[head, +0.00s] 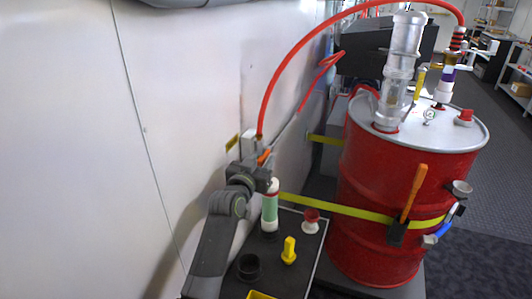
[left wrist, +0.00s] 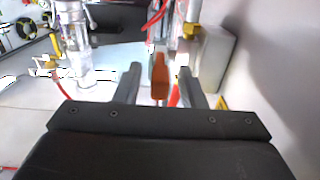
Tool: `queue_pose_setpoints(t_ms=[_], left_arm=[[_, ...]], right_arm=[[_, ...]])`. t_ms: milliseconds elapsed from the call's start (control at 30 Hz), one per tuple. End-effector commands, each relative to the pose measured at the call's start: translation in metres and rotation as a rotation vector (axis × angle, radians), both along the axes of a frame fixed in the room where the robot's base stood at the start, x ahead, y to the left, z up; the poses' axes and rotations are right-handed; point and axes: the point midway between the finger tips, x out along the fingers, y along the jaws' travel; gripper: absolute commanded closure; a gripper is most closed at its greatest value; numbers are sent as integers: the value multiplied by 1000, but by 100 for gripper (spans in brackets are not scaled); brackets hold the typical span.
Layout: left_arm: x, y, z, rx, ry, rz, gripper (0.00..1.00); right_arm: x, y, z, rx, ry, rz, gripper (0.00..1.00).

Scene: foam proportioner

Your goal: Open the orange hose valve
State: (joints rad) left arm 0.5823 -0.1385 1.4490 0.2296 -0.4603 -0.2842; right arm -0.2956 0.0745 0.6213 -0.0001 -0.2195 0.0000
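The orange hose valve handle (head: 263,157) is at the wall, just below the lower end of the red hose (head: 270,85). In the left wrist view the orange handle (left wrist: 158,78) stands upright between my two fingers. My left gripper (head: 262,168) is open around the handle, with a visible gap on each side. The gripper partly hides the valve in the head view. My right gripper is not in view.
A red drum (head: 385,235) with a yellow strap and an orange-handled tool (head: 414,190) stands to the right. Below my left gripper, a dark panel (head: 300,265) carries a green-and-white cylinder (head: 269,212), a red-topped knob (head: 311,221) and a yellow knob (head: 289,251). A white wall (head: 80,150) is close on the left.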

Motion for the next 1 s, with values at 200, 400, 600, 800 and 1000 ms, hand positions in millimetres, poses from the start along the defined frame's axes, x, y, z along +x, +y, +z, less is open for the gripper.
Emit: queue_pose_setpoints(t_ms=[200,400,600,800,1000], left_arm=[[-1,0,0,0,1,-1,64],[-1,0,0,0,0,-1,74],[-1,0,0,0,0,-1,100],[0,0,0,0,1,-1,100],[0,0,-2,-2,-5,-1,100]], right_arm=[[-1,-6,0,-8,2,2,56],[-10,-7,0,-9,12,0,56],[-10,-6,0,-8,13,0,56],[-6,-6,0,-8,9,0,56],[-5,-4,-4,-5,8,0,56]])
